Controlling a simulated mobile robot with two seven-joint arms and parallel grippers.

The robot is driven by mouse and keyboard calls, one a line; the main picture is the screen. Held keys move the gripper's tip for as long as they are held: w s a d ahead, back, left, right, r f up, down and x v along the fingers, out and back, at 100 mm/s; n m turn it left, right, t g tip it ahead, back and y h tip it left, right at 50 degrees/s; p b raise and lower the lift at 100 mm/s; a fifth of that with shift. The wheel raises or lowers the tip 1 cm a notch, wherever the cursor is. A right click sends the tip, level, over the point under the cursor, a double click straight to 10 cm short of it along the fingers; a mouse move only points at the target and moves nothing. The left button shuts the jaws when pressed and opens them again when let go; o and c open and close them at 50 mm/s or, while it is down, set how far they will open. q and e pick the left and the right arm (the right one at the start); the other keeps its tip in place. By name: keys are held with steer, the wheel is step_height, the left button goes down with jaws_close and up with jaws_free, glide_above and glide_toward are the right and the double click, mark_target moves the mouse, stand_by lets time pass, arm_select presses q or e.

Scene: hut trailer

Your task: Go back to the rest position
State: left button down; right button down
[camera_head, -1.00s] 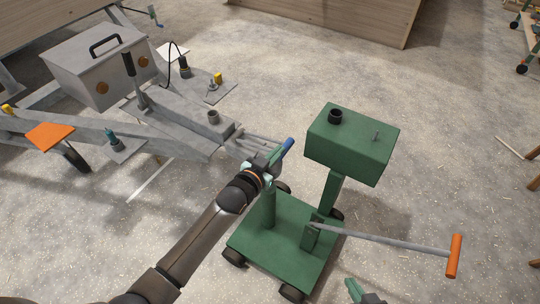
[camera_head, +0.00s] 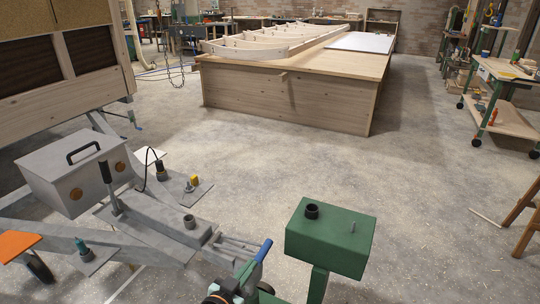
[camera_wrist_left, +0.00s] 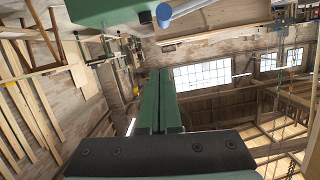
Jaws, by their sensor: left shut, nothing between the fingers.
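My left gripper (camera_head: 244,272) is at the lower middle of the head view, just below the trailer coupling's blue handle (camera_head: 264,250). I cannot tell whether it touches the handle. In the left wrist view its two green fingers (camera_wrist_left: 157,78) lie together with nothing between them. The blue handle shows at the top of that view (camera_wrist_left: 180,11), beside a green box (camera_wrist_left: 100,10). My right gripper is not in view.
The grey trailer frame with its metal box (camera_head: 75,175) stands at left. A green stand (camera_head: 332,238) is close on the right of my left gripper. A large wooden platform (camera_head: 285,95) is behind, a workbench cart (camera_head: 500,95) far right. Open floor lies between.

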arm_select(q)
steer(key=s+a+f+n+g+y+p, duration=0.1)
steer(key=s+a+f+p, duration=0.1)
steer(key=s, duration=0.6)
steer(key=s+a+f+n+g+y+p, duration=0.1)
steer(key=s+a, duration=0.3)
steer(key=s, duration=0.4)
steer(key=s+a+f+n+g+y+p, duration=0.1)
steer(key=s+f, duration=0.3)
steer(key=s, duration=0.4)
steer(key=shift+s+a+g+p, duration=0.35)
steer(key=shift+a+g+p, duration=0.45)
steer(key=shift+a+g, duration=0.1)
steer(key=shift+f, duration=0.1)
